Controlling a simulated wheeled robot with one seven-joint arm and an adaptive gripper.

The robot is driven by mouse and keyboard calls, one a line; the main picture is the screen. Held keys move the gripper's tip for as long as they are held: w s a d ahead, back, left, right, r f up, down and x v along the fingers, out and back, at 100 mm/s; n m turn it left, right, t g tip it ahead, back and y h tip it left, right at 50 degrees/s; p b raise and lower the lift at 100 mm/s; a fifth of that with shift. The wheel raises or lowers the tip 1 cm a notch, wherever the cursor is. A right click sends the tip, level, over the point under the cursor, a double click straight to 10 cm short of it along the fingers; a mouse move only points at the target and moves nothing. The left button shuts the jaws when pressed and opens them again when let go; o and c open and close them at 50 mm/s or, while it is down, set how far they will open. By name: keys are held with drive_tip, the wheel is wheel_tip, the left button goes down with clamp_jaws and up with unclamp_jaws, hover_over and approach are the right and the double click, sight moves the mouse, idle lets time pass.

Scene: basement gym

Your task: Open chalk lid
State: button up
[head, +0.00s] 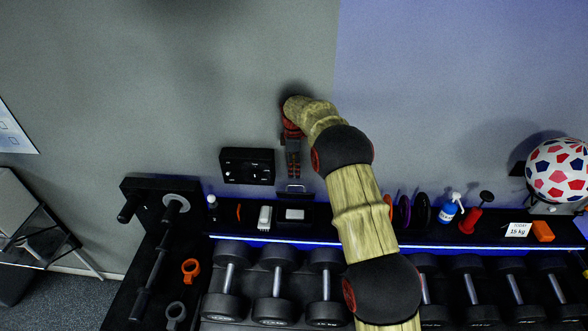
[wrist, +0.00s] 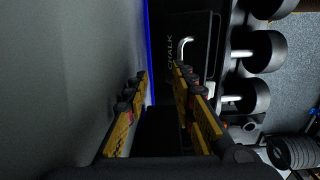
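The black chalk box (wrist: 197,24) shows at the top of the wrist view, with the word CHALK and a silver curved handle (wrist: 184,46) on it. In the head view, a dark box with a pale inset (head: 295,214) stands on the wall shelf just below my gripper. I cannot tell for sure whether its lid is raised. My gripper (head: 293,172) points down along the wall above it. In the wrist view my gripper (wrist: 161,76) has its two yellow-and-black fingers apart, with nothing clearly held. The right finger is near the handle; contact cannot be told.
A black wall box (head: 247,166) is left of my gripper. The shelf holds a small bottle (head: 212,207), a white-topped item (head: 265,218), a blue spray bottle (head: 449,210) and a ball (head: 558,170). Dumbbells (head: 274,283) line the rack below. The wall is close beside my gripper.

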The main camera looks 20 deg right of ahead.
drive_tip(key=r, duration=0.1)
drive_tip(key=w+r, duration=0.1)
drive_tip(key=r, duration=0.1)
drive_tip(key=shift+w+d+t, duration=0.25)
drive_tip(key=shift+w+t, duration=0.15)
drive_tip(key=r, duration=0.2)
drive_tip(key=s+r, duration=0.1)
drive_tip(key=r, duration=0.2)
drive_tip(key=shift+s+a+r, duration=0.25)
drive_tip(key=shift+s+r, duration=0.05)
drive_tip(key=shift+r, duration=0.05)
drive_tip(key=shift+f+g, duration=0.15)
drive_tip(key=shift+g, duration=0.15)
